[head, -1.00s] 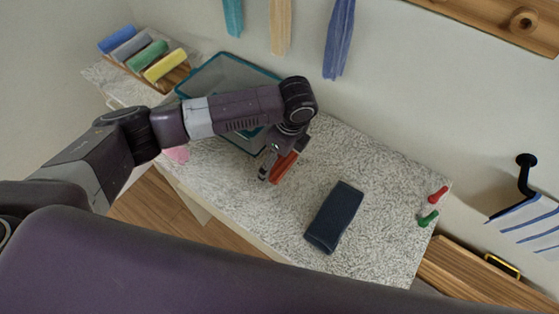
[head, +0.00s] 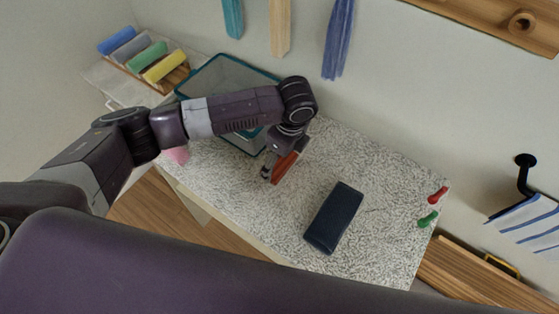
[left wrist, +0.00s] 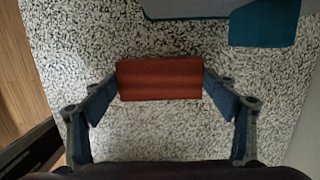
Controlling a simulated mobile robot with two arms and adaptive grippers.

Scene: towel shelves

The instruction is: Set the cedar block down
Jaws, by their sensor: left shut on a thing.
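The cedar block (head: 286,166) is a reddish-brown bar. In the head view it is at my left gripper, over the speckled countertop (head: 335,160). My left gripper (head: 281,168) is shut on it. In the left wrist view the cedar block (left wrist: 159,79) sits between the two fingers of the left gripper (left wrist: 160,85), with the speckled surface behind it. I cannot tell whether the block touches the countertop. My right gripper is not in view.
A folded dark navy cloth (head: 334,217) lies right of the gripper. A teal-rimmed bin (head: 205,66) stands behind my arm. A red peg (head: 438,195) and a green peg (head: 428,219) are near the right end. Rolled towels (head: 164,66) sit back left.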

